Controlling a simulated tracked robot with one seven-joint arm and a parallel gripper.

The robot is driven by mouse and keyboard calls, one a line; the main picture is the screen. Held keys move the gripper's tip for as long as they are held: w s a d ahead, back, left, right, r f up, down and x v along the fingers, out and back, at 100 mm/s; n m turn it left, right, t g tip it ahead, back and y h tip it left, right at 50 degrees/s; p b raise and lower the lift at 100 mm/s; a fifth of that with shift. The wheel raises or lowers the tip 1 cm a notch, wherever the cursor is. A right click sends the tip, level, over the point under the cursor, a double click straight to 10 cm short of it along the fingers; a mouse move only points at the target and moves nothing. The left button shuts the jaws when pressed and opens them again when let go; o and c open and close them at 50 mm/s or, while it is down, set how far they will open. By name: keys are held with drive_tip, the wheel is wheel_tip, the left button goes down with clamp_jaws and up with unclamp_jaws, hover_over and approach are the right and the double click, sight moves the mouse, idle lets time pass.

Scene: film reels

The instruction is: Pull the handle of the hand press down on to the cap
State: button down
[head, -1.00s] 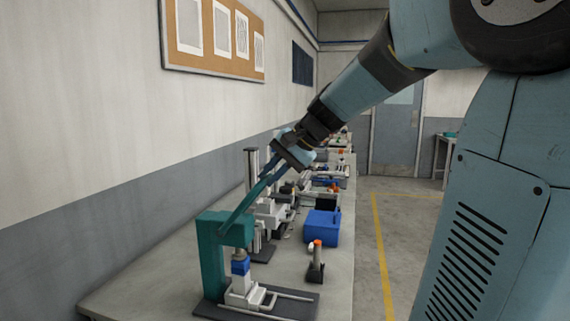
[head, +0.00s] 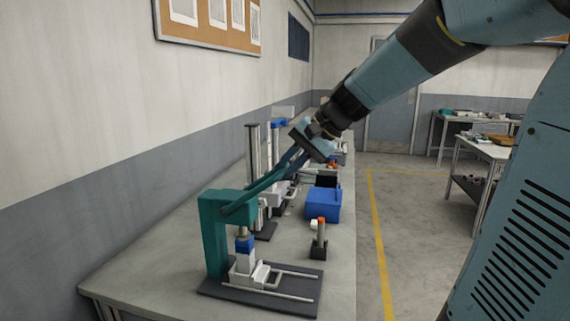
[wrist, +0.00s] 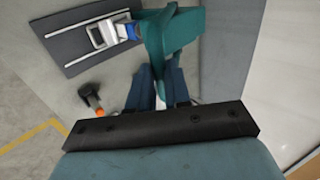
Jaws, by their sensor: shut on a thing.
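The hand press (head: 214,240) is a green C-shaped frame on a dark base plate (head: 212,289) at the front of the bench. Its green handle (head: 258,188) slopes up and to the right from the press head. My gripper (head: 290,162) is shut on the handle's upper end. In the wrist view my gripper (wrist: 160,98) has its two blue fingers against the green handle (wrist: 157,70). A blue cap (head: 244,244) sits on a white piece (head: 246,262) under the press ram (head: 243,232). The cap also shows in the wrist view (wrist: 131,31).
A blue bin (head: 322,204) and a dark stand with an orange-tipped tool (head: 319,240) stand to the right of the press. Grey upright posts (head: 252,165) and other equipment stand behind it along the bench (head: 150,285). The wall is to the left.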

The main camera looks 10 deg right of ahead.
drive_tip(key=shift+w+d+f, duration=0.1)
drive_tip(key=shift+d+f, duration=0.05)
drive_tip(key=shift+d, duration=0.2)
drive_tip(key=c, duration=1.1)
unclamp_jaws()
drive_tip(key=shift+w, duration=0.1)
drive_tip(key=v, duration=1.3)
drive_tip(key=shift+d+r, duration=0.15)
drive_tip(key=shift+r, duration=0.15)
